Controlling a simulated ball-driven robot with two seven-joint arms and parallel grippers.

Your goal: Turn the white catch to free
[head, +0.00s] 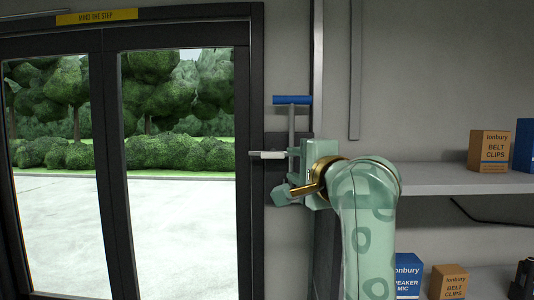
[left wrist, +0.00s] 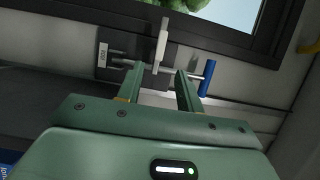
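The white catch (head: 267,155) is a short pale bar on the right side of the door frame, lying about level in the head view. In the left wrist view the white catch (left wrist: 162,45) is just ahead of and between my fingertips, with a gap on each side. My left gripper (head: 291,153) is beside the catch on its right, fingers pointing to it. In the left wrist view the left gripper (left wrist: 160,73) is open, with nothing clamped. Whether a finger touches the catch I cannot tell. My right gripper is not in view.
A blue-handled lever (head: 291,100) stands right above the catch, close to my left fingers. A small pale label plate (left wrist: 103,54) is beside the catch, its text unreadable. Glass doors (head: 185,220) lie left. A shelf (head: 440,182) with boxes is at right.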

